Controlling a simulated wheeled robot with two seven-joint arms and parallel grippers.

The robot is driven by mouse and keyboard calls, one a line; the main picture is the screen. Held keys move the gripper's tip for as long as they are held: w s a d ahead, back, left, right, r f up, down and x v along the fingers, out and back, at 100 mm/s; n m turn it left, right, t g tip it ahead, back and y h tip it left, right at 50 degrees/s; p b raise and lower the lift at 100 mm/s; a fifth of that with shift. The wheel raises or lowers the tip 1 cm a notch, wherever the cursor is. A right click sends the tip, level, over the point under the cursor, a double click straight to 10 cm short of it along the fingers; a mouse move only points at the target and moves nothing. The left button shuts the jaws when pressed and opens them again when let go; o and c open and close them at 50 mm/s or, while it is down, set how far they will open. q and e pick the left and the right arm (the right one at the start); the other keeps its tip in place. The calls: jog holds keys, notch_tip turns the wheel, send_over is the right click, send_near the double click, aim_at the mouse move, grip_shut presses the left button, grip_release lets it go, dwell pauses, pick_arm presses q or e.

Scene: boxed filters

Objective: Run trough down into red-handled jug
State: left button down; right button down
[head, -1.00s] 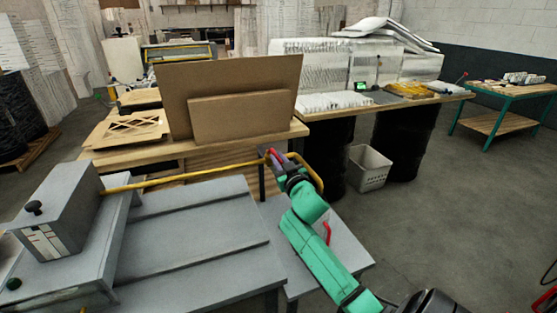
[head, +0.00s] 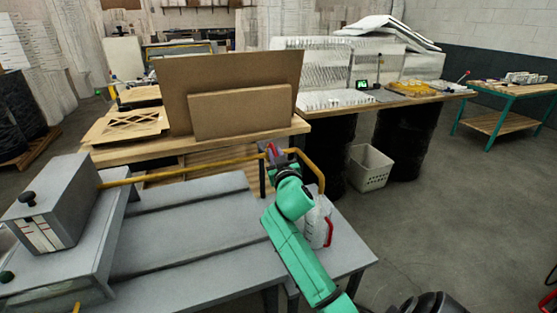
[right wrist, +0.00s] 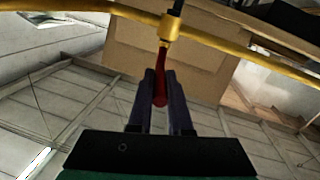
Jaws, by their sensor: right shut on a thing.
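A whitish jug (head: 316,222) with a red handle (head: 329,232) stands on the small grey table, partly hidden behind my right arm. A yellow pipe (head: 200,171) runs from a grey box and bends down at its right end (head: 318,178) above the jug. In the right wrist view the pipe (right wrist: 110,10) carries a brass valve (right wrist: 170,27) with a red lever (right wrist: 161,75). My right gripper (right wrist: 161,85) is shut on this lever; in the head view it is at the pipe (head: 277,157). I cannot tell whether liquid flows. My left gripper is out of view.
A grey box (head: 62,205) with a black knob sits on the grey grooved bench (head: 190,225) at left. Cardboard panels (head: 235,90) stand on a wooden table behind the pipe.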

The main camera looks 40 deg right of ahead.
jog(key=shift+w+a+m+g+h+b, duration=0.5)
jog(key=shift+m+g+h+b, duration=0.55)
jog(key=shift+b, duration=1)
jog(key=shift+w+a+m+g+h+b, duration=0.45)
jog(key=shift+a+m+g+h+b, duration=0.5)
jog(key=shift+b, duration=1.05)
jog(key=shift+w+a+m+g+h+b, duration=0.25)
jog(key=shift+w+m+g+h+b, duration=0.4)
jog(key=shift+h+b, duration=1.05)
jog(key=shift+s+y+b, duration=0.15)
jog(key=shift+y+b, duration=0.2)
jog(key=shift+y, duration=0.05)
jog(key=c, duration=0.8)
grip_release()
jog(key=shift+c, duration=0.2)
